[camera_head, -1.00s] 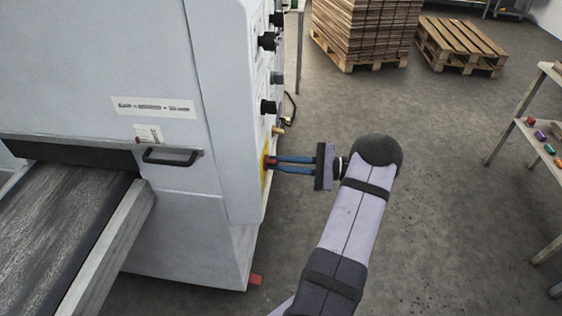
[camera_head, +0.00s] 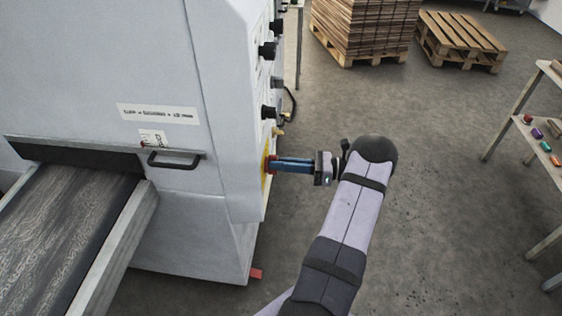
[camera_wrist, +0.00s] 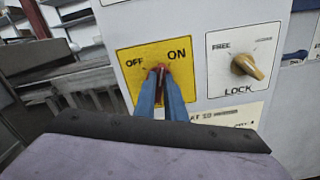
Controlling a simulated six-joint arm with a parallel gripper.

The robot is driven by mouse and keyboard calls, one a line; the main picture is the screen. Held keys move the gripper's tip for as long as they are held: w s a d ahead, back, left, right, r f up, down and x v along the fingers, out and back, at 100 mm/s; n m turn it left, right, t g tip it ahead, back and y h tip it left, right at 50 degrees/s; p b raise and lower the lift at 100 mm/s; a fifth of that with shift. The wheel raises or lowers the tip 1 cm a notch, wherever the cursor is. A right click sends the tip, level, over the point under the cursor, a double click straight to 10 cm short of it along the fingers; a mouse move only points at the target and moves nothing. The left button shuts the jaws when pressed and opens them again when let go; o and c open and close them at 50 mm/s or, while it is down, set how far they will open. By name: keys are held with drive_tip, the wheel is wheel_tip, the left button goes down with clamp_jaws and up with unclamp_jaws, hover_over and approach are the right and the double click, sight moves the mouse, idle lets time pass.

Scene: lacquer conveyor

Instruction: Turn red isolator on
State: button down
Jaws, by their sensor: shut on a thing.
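The red isolator handle (camera_wrist: 161,69) sits on a yellow plate (camera_wrist: 128,65) marked OFF on the left and ON on the right in the wrist view. My gripper (camera_wrist: 161,84) is shut on the handle, with one blue finger on each side. The visible red tip stands between the two words; most of the handle is hidden by the fingers. In the head view my gripper (camera_head: 273,165) reaches leftward to the yellow plate (camera_head: 265,176) on the machine's side.
A FREE/LOCK panel with a tan knob (camera_wrist: 247,66) is right of the isolator. Several black knobs (camera_head: 268,112) protrude from the same machine side. A conveyor (camera_head: 65,225) runs at left. Pallets (camera_head: 458,40) and a shelf (camera_head: 545,150) stand apart, with open floor between.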

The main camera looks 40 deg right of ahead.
drive_tip(key=m+p, duration=0.1)
drive_tip(key=m, duration=0.4)
drive_tip(key=shift+d, duration=0.1)
idle(0.4)
drive_tip(key=c, duration=1.8)
unclamp_jaws()
drive_tip(key=shift+d+f, duration=0.1)
drive_tip(key=shift+b+v, duration=1.55)
drive_tip(key=shift+v, duration=2)
